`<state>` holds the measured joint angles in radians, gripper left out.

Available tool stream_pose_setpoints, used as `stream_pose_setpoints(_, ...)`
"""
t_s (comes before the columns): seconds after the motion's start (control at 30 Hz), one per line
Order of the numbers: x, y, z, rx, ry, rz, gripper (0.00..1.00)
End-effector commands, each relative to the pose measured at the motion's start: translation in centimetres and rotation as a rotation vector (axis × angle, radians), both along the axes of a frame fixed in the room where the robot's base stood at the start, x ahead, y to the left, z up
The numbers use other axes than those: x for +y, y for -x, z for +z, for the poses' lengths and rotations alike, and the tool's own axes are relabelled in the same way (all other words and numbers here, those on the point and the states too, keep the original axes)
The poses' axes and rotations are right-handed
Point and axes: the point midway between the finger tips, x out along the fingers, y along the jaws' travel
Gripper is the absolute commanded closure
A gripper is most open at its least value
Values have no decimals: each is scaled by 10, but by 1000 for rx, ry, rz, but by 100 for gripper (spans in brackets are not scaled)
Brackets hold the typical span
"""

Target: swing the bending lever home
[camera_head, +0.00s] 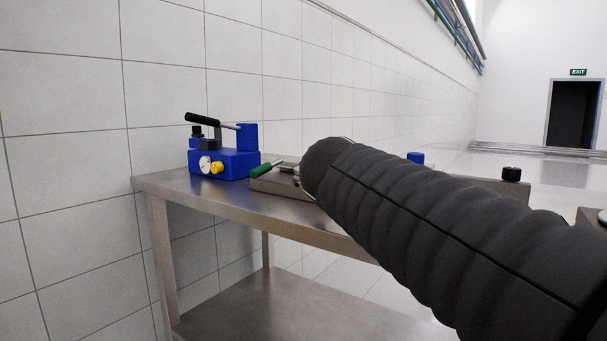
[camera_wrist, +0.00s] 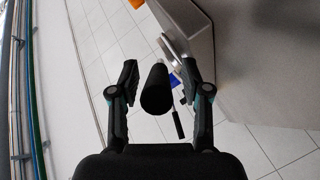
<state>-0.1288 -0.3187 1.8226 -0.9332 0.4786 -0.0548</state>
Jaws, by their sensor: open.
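In the wrist view my gripper (camera_wrist: 159,75) is open, with one finger on each side of a black cylindrical grip (camera_wrist: 157,93). Gaps show between the grip and both fingers. The grip is seen nearly end-on, and a silver rod (camera_wrist: 171,52) shows beyond it. It looks like a lever handle; I cannot tell for certain that it is the bending lever. In the head view my black-sleeved arm hides my gripper and whatever is near it. A green-handled lever (camera_head: 264,170) shows on a low metal block (camera_head: 277,184) just left of the arm.
A steel table (camera_head: 206,190) stands against the tiled wall. A blue device (camera_head: 226,163) with a gauge, a yellow knob and a black-handled lever (camera_head: 202,120) stands at its left. A black knob (camera_head: 511,174) shows beyond my arm. In the wrist view a grey surface (camera_wrist: 265,60) lies right of the fingers.

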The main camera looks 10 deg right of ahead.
Motion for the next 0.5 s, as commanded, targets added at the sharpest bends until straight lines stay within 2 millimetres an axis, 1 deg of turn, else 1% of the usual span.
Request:
stream_pose_setpoints(0.17,7,23,6,-3,-1,3,52)
stream_pose_setpoints(0.4,20,69,17,-3,0,5,52)
stream_pose_setpoints(0.5,24,86,20,-3,-1,4,52)
